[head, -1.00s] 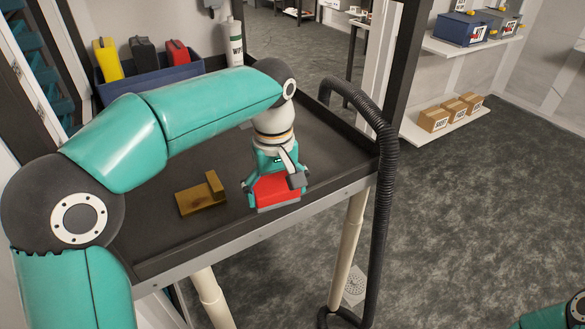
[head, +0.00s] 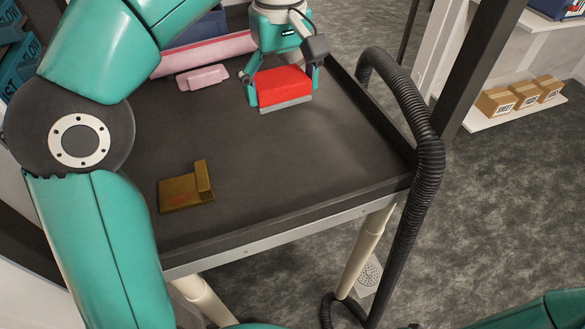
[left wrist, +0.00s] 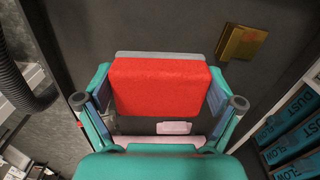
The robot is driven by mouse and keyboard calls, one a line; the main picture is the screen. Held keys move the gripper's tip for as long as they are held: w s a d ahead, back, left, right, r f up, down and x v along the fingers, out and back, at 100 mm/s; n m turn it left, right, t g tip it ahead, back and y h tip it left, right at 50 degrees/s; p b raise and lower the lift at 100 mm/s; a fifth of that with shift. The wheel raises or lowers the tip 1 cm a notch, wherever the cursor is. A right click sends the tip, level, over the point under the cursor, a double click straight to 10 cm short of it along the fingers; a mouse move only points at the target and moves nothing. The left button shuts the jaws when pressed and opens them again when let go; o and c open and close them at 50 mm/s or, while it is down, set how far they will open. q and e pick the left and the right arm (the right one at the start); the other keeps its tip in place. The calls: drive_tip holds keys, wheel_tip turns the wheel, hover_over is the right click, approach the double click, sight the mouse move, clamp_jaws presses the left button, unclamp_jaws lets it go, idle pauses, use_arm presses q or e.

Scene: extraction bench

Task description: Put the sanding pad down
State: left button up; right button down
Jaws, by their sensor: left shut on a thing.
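The sanding pad (head: 283,84) is a red block with a grey underside, in the upper middle of the head view. My left gripper (head: 281,91) is shut on it, with one finger on each side. In the left wrist view the red pad (left wrist: 160,88) fills the space between the fingers, with a grey edge along its far side. The pad is over the dark bench top (head: 300,170); I cannot tell whether its underside touches the surface. My right gripper is not in view.
A brown angled block (head: 187,190) lies near the bench's front. A small pink block (head: 203,77) and a long pink piece (head: 205,52) lie at the back left. A black ribbed hose (head: 427,130) runs along the right edge. The bench's middle is clear.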

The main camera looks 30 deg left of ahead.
use_arm(q)
drive_tip(key=shift+w+d, duration=0.1)
drive_tip(key=shift+d, duration=0.15)
drive_tip(key=shift+f, duration=0.5)
drive_tip(key=b, duration=0.3)
hover_over(288, 177)
wheel_tip(288, 177, down, 14)
drive_tip(key=shift+f, duration=0.15)
drive_tip(key=shift+a+f, duration=0.1)
drive_tip(key=shift+f, duration=2.1)
drive_tip(key=shift+f, duration=0.2)
drive_tip(key=o, duration=1.2)
